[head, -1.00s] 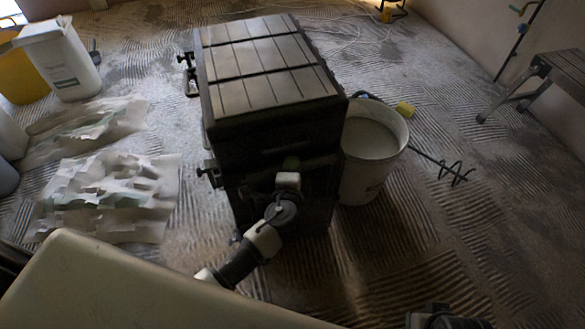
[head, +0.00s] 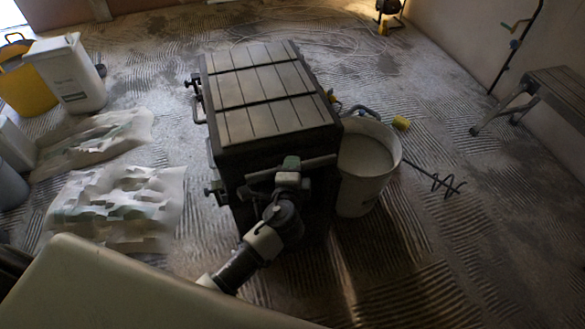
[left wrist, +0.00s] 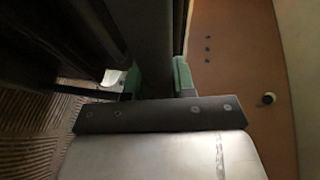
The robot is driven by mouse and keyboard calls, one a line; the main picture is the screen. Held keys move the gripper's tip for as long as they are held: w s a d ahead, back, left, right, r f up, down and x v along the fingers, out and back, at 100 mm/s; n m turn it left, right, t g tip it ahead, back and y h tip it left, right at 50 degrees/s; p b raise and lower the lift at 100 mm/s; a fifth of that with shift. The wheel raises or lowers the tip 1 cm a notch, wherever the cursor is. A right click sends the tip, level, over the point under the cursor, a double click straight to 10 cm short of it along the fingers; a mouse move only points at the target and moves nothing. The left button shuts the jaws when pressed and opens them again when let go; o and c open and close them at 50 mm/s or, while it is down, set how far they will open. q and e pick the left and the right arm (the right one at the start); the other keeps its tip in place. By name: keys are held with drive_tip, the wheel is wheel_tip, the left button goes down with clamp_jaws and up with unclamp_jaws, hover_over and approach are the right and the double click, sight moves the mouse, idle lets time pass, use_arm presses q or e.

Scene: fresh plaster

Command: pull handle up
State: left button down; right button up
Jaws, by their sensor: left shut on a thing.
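A dark chest with a slatted grey lid (head: 265,88) stands in the middle of the head view, its lid down. A dark bar handle (head: 319,161) runs across its front, just below the lid edge. My left gripper (head: 290,166) is at the middle of this bar, its arm reaching up from below. In the left wrist view, the green-padded fingers of my left gripper (left wrist: 157,80) stand on both sides of the dark bar (left wrist: 152,45), shut on it. The fingers hide part of the handle. My right gripper is not in view.
A white bucket (head: 352,190) stands close against the chest's right side, with a mixer paddle (head: 446,186) beyond it. Crumpled sheets (head: 115,205), a white container (head: 72,75) and a yellow tub (head: 28,92) are on the left. A bench (head: 555,90) is at right. Open floor lies front right.

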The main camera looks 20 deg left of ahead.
use_arm(q)
wheel_tip(320, 180, up, 4)
drive_tip(key=shift+f+p, duration=0.15)
drive_tip(key=shift+p, duration=1.05)
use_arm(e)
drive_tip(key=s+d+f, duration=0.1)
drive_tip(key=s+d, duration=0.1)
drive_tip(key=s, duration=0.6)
use_arm(q)
wheel_tip(320, 180, up, 11)
drive_tip(key=p, duration=1)
drive_tip(key=shift+r, duration=0.2)
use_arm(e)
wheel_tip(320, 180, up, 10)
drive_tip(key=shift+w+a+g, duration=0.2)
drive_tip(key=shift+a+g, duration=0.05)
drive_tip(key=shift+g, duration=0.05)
use_arm(q)
drive_tip(key=shift+w, duration=0.1)
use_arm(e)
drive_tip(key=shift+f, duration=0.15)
use_arm(q)
drive_tip(key=c, duration=0.9)
unclamp_jaws()
drive_tip(key=shift+c, duration=0.2)
drive_tip(key=b+v, duration=0.1)
drive_tip(key=v, duration=1)
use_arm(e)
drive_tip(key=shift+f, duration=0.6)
